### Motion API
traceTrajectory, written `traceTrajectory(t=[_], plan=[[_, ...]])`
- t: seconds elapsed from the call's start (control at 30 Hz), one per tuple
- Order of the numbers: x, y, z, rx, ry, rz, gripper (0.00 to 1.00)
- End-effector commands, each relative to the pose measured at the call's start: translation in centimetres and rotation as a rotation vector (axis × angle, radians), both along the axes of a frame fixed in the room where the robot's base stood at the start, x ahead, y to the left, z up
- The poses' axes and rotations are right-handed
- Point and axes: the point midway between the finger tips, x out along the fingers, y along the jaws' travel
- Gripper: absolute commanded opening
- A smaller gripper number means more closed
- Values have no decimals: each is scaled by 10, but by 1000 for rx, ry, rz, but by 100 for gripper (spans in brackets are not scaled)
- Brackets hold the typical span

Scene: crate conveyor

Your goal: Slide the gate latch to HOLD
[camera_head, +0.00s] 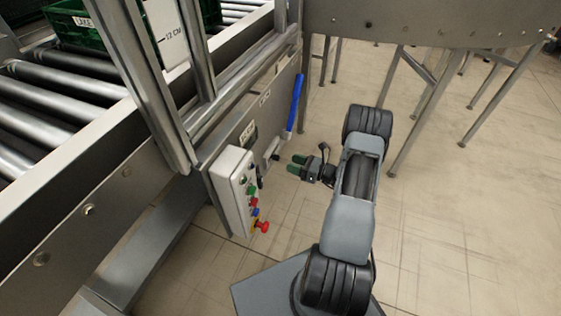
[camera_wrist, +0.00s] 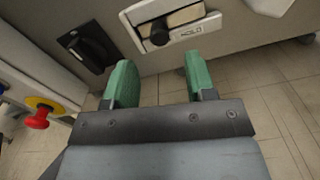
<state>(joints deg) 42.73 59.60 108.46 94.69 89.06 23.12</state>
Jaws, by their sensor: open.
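The gate latch is a pale plate (camera_wrist: 143,44) with a slot and a dark knob (camera_wrist: 158,32), seen at the top of the wrist view. The label HOLD (camera_wrist: 188,31) is to the right of the knob; the knob stands left of that word. The latch (camera_head: 273,150) is small in the head view, on the side panel of the conveyor. My gripper (camera_wrist: 158,75) has its two green fingers apart with nothing between them. The knob lies beyond the fingertips, apart from them. In the head view my gripper (camera_head: 294,164) is just right of the latch.
A control box (camera_head: 234,190) with coloured buttons and a red stop knob (camera_head: 262,226) stands left of my gripper. A black rotary switch (camera_wrist: 86,48) is left of the latch. A blue handle (camera_head: 295,102) rises behind it. Open floor lies to the right.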

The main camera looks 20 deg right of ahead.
Motion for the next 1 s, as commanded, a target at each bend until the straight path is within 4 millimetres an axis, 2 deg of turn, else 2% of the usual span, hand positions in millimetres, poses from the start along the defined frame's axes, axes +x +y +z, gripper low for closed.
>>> traceTrajectory(t=[0.2, 0.4, 0.83, 1.0], plan=[[26, 25, -1, -2, 0, 4, 51], [39, 36, -1, -1, 0, 2, 51], [43, 40, 0, -1, 1, 1, 51], [43, 40, 0, -1, 1, 1, 34]])
